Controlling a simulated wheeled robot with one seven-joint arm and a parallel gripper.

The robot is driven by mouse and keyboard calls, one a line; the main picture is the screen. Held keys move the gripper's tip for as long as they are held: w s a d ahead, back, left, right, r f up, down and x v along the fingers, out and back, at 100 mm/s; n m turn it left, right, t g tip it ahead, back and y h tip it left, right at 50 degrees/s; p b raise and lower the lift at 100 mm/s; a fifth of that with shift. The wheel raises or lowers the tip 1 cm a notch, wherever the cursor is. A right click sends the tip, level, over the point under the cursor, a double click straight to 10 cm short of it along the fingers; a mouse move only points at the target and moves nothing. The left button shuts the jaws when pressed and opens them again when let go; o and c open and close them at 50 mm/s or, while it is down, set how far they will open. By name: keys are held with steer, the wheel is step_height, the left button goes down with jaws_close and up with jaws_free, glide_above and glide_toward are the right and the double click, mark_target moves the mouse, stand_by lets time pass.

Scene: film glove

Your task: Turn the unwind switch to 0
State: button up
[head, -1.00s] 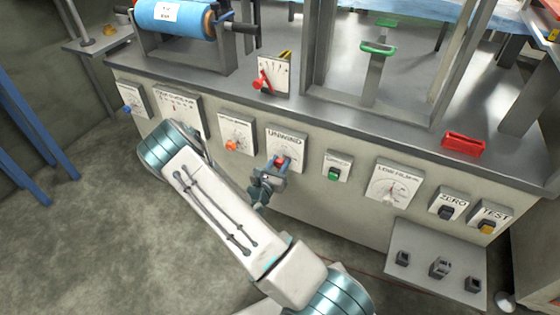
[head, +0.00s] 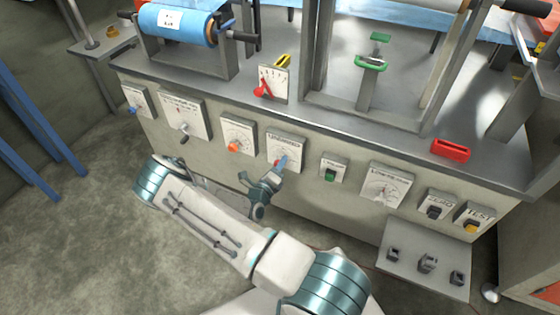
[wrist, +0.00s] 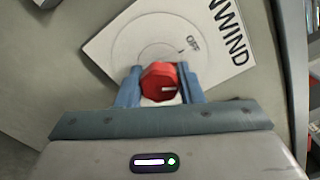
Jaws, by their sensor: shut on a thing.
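The unwind switch is a red knob (wrist: 158,78) on a white plate marked UNWIND (wrist: 226,34). In the wrist view, a white mark on the knob points right in the picture, and OFF is printed on the dial above and right of it. My gripper (wrist: 160,85) has its blue fingers on both sides of the knob and is shut on it. In the head view, the plate (head: 287,146) is on the front of the grey bench, and my gripper (head: 279,165) reaches its lower part. The knob is mostly hidden there.
Neighbouring controls are close: an orange knob (head: 233,148) to the left, a green switch (head: 330,174) to the right, then a load dial (head: 386,187). A red holder (head: 450,149) sits on the bench top. Open floor lies in front at left.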

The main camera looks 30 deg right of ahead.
steer(key=n+p, duration=0.1)
steer(key=n, duration=0.4)
steer(key=shift+a+n+p, duration=0.15)
steer(key=shift+n+p, duration=0.25)
steer(key=shift+w, duration=0.1)
stand_by(0.3)
steer(key=o, duration=1)
steer(key=shift+a, duration=0.1)
steer(key=shift+c, duration=0.2)
steer(key=v, duration=1.3)
steer(key=shift+s+a+p, duration=0.2)
steer(key=shift+s+p, duration=0.15)
steer(key=shift+p, duration=0.05)
